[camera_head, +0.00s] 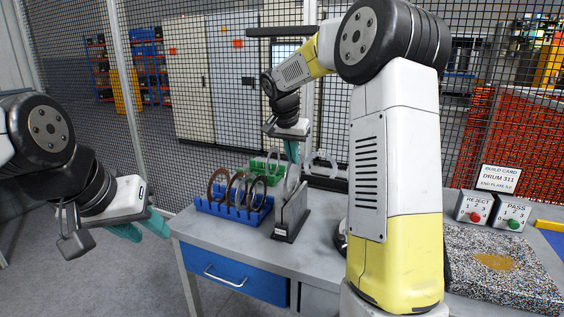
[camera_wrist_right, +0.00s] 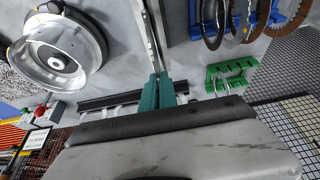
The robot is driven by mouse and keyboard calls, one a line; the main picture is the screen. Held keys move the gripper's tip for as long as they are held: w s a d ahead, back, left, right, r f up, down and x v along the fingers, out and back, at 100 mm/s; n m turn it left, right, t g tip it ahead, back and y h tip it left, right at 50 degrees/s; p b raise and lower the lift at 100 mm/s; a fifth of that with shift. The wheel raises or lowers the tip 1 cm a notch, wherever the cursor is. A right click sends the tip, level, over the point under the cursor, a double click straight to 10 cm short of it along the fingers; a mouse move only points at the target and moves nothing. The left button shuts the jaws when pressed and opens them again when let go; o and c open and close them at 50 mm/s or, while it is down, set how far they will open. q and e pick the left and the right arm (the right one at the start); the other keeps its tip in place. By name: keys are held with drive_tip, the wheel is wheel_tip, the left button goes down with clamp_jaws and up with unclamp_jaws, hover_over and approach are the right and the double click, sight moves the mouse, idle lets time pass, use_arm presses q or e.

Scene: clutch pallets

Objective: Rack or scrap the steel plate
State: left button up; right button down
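My right gripper (camera_head: 291,152) points down over a grey upright stand (camera_head: 290,222) on the bench. Its teal fingers, also in the right wrist view (camera_wrist_right: 158,92), are close together on the edge of a thin steel plate (camera_wrist_right: 151,38). In the head view the plate (camera_head: 293,180) is upright at the top of the stand; how deep it sits in the stand is hidden. My left gripper (camera_head: 143,228) is open and empty, left of the bench. A blue rack (camera_head: 232,212) holds several upright ring plates (camera_head: 237,187), some brown, some grey. A green rack (camera_head: 264,170) stands behind it.
A build card (camera_head: 498,178) reads "DRUM 311". A REJECT box (camera_head: 473,207) with a red button and a PASS box (camera_head: 512,212) with a green button stand beside a speckled slab (camera_head: 510,275). A round metal drum (camera_wrist_right: 60,55) is mostly hidden behind my right arm. Mesh fencing (camera_head: 165,100) encloses the back.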

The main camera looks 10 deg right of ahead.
drive_tip(key=shift+r, duration=1.7)
